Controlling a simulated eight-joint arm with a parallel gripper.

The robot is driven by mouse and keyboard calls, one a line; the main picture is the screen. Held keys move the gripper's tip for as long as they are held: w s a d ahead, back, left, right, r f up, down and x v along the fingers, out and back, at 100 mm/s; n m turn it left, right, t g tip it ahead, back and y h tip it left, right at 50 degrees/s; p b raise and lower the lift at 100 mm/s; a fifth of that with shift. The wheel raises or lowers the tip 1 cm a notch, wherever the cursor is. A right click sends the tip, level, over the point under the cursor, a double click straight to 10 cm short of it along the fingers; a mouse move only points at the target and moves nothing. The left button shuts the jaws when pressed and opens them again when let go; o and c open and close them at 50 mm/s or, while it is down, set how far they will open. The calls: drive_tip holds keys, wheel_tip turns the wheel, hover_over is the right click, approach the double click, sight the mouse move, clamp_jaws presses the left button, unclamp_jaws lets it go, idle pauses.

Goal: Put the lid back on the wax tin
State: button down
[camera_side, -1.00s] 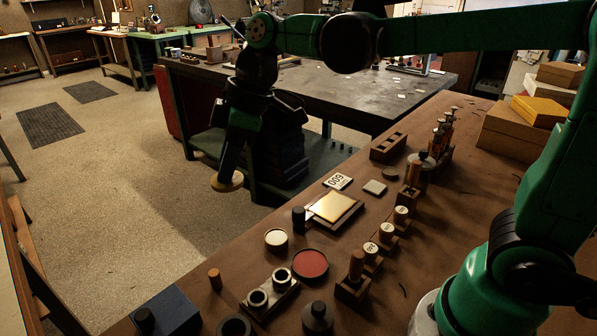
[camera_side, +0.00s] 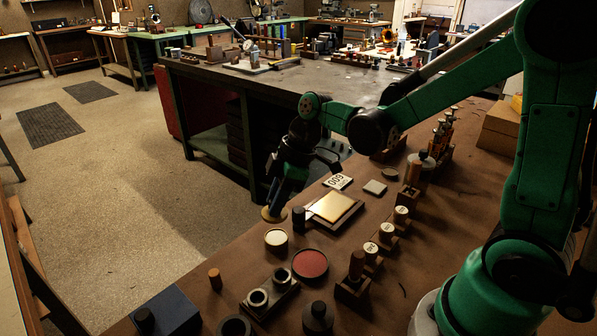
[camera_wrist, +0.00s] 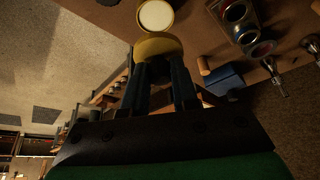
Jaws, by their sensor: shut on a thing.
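The wax tin (camera_side: 276,238) stands open on the brown bench near its left edge, with pale cream wax showing inside. It also shows at the top of the wrist view (camera_wrist: 156,16). My gripper (camera_side: 273,208) points down and is shut on the brass-coloured lid (camera_side: 270,215), a flat disc. The lid is up and behind the tin in the side view, close to the bench's far-left edge. In the wrist view the lid (camera_wrist: 158,44) sits between my fingertips, just below the tin in the picture. I cannot tell the exact height gap.
A dark cylinder (camera_side: 298,219) stands just right of the tin, beside a gold plate on a wooden block (camera_side: 334,207). Open floor lies left of the bench.

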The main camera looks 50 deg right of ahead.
sight(283, 210)
drive_tip(key=shift+f, duration=2.65)
drive_tip(key=shift+f, duration=0.15)
drive_tip(key=shift+c, duration=0.6)
unclamp_jaws()
drive_tip(key=shift+r, duration=3.5)
